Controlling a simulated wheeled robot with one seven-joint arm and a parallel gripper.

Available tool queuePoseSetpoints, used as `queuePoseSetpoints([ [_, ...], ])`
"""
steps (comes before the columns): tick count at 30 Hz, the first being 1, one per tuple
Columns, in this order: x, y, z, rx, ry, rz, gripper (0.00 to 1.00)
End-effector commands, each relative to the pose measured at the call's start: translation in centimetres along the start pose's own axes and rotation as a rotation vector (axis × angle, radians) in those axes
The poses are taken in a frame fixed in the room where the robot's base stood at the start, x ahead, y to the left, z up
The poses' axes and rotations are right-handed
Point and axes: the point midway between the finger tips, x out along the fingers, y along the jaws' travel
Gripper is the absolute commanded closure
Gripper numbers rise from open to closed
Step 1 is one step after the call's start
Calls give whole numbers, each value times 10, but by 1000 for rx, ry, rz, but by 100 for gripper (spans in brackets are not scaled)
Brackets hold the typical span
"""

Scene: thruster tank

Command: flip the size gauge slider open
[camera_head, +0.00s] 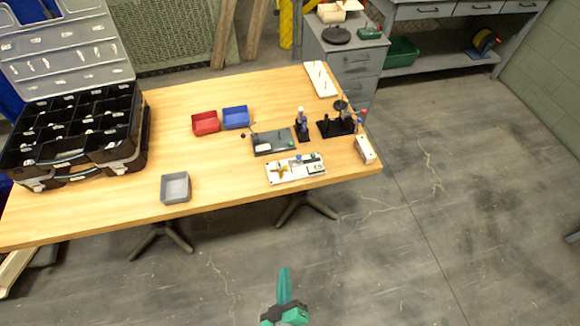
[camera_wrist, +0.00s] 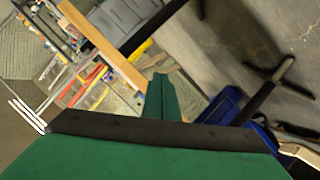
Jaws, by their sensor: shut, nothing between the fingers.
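My gripper (camera_head: 284,272) is low in the head view, out over the floor in front of the table and apart from everything on it. Its green fingers lie together with nothing between them. They also show in the wrist view (camera_wrist: 160,80). A white plate (camera_head: 296,168) near the table's front right edge carries a yellow part and a small display-like block. Behind it lies a dark grey plate (camera_head: 273,142) with a white piece and a green piece. Either may hold the size gauge slider; it is too small to tell which, or how the slider stands.
The wooden table (camera_head: 110,214) also bears a grey bin (camera_head: 175,187), a red bin (camera_head: 205,123), a blue bin (camera_head: 235,117), a black compartment case (camera_head: 70,140) and a black stand (camera_head: 336,127). The floor in front is clear apart from table feet.

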Motion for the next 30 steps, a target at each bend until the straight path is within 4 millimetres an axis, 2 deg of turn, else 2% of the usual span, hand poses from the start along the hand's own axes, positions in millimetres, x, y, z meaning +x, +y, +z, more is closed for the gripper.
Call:
queuePoseSetpoints([
  [1, 16, 0, 0, -57, -6, 13, 100],
  [5, 51, 3, 3, -207, -36, 58, 100],
  [10, 96, 15, -4, -396, -71, 143, 100],
  [14, 127, 30, -19, -533, -94, 228, 100],
  [18, 158, 49, -45, -669, -115, 339, 100],
  [24, 187, 75, -89, -822, -135, 501, 100],
  [30, 197, 88, -119, -898, -141, 598, 100],
])
